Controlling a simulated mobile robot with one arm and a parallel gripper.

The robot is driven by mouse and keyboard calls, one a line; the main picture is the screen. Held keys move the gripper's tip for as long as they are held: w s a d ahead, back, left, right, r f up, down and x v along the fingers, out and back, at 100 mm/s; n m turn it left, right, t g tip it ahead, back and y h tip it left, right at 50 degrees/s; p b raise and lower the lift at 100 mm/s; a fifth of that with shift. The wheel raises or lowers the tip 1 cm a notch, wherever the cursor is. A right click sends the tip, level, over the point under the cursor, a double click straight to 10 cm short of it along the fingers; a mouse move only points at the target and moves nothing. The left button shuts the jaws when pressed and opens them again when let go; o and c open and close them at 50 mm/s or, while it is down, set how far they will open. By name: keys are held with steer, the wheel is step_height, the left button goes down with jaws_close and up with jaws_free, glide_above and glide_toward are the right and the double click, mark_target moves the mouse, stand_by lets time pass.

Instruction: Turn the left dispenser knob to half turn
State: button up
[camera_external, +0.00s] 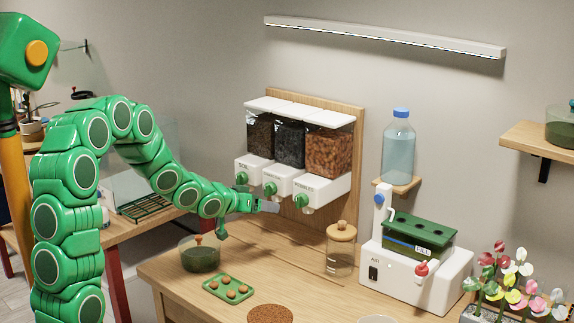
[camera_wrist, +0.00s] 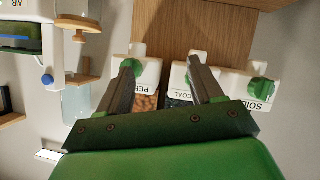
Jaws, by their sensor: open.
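A wall dispenser (camera_external: 322,188) has three clear bins with a green knob below each. The left knob (camera_external: 242,178) is under the bin marked SOIL; in the wrist view, which is upside down, this knob (camera_wrist: 262,92) is at the right, outside my fingers. My gripper (camera_external: 272,206) is open and empty, in front of and below the dispenser. In the wrist view my gripper's fingers (camera_wrist: 163,61) overlap the middle and pebble units and partly hide their knobs. No contact with the left knob shows. Its exact turn angle is hard to read.
The middle knob (camera_external: 271,188) and right knob (camera_external: 302,201) are close beside the left one. On the wooden table (camera_external: 165,268) below are a green bowl (camera_external: 200,258), a green tray (camera_external: 213,288), a lidded jar (camera_external: 340,258) and a white machine (camera_external: 400,275).

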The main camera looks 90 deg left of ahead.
steer(key=s+a+n+t+y, duration=0.1)
steer(key=s+a+n+y, duration=0.1)
steer(key=s+a, duration=0.4)
steer(key=n+t+y, duration=0.2)
glide_toward(240, 179)
steer(key=x, duration=0.8)
steer(key=shift+a+f, duration=0.25)
steer(key=shift+a, duration=0.05)
steer(key=shift+s, duration=0.1)
steer(key=c, duration=1.1)
steer(key=shift+o, duration=0.2)
